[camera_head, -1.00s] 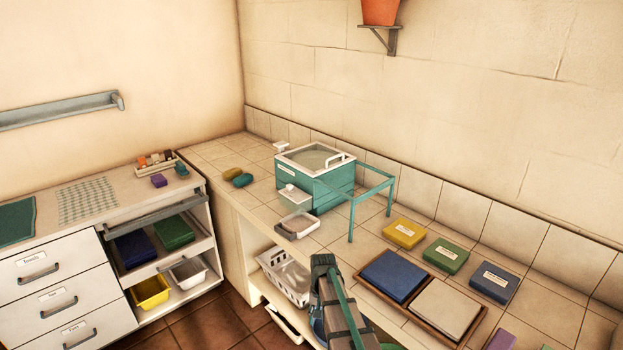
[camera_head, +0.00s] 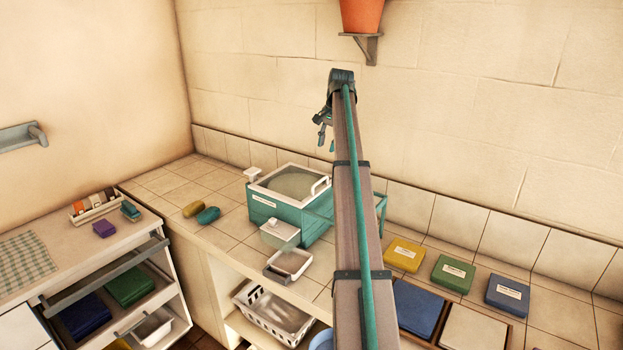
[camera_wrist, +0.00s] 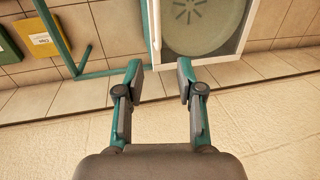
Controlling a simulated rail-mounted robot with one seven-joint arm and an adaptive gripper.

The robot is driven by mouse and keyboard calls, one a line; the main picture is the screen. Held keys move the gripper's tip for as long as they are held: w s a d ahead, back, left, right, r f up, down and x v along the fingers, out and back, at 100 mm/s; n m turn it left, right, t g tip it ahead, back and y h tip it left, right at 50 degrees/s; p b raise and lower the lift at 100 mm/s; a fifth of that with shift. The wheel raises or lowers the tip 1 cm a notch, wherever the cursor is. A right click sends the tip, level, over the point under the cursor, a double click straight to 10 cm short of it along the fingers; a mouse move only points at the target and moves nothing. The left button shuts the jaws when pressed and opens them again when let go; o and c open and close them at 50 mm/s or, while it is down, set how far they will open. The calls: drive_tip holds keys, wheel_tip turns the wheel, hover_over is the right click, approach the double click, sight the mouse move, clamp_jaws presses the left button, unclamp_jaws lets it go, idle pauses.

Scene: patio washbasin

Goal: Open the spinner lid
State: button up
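The spinner (camera_head: 265,213) is a teal box on the tiled counter. Its lid (camera_head: 257,184) has a white frame around a clear pane and lies flat on top, shut. A white handle (camera_head: 320,186) is at the lid's right side. The wrist view shows the lid pane (camera_wrist: 205,30) with a slotted round drum beneath, and the handle (camera_wrist: 155,28) along its left edge. My gripper (camera_head: 326,136) is above and behind the spinner, near the wall. In the wrist view my gripper (camera_wrist: 161,72) is open, its two fingers apart with nothing between them, short of the handle.
A teal rail frame (camera_head: 381,215) stands right of the spinner, partly hidden by my arm. A small white tray (camera_head: 289,265) sits in front. Two sponges (camera_head: 194,209) lie left. The tiled wall is close behind.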

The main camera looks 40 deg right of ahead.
sight(321, 181)
drive_tip(key=f, duration=0.4)
drive_tip(key=w+f+p, duration=0.1)
drive_tip(key=f, duration=0.4)
drive_tip(key=w+f, duration=0.1)
drive_tip(key=f, duration=0.4)
drive_tip(key=shift+w+a+p, duration=0.1)
drive_tip(key=shift+a+p, duration=0.3)
clamp_jaws()
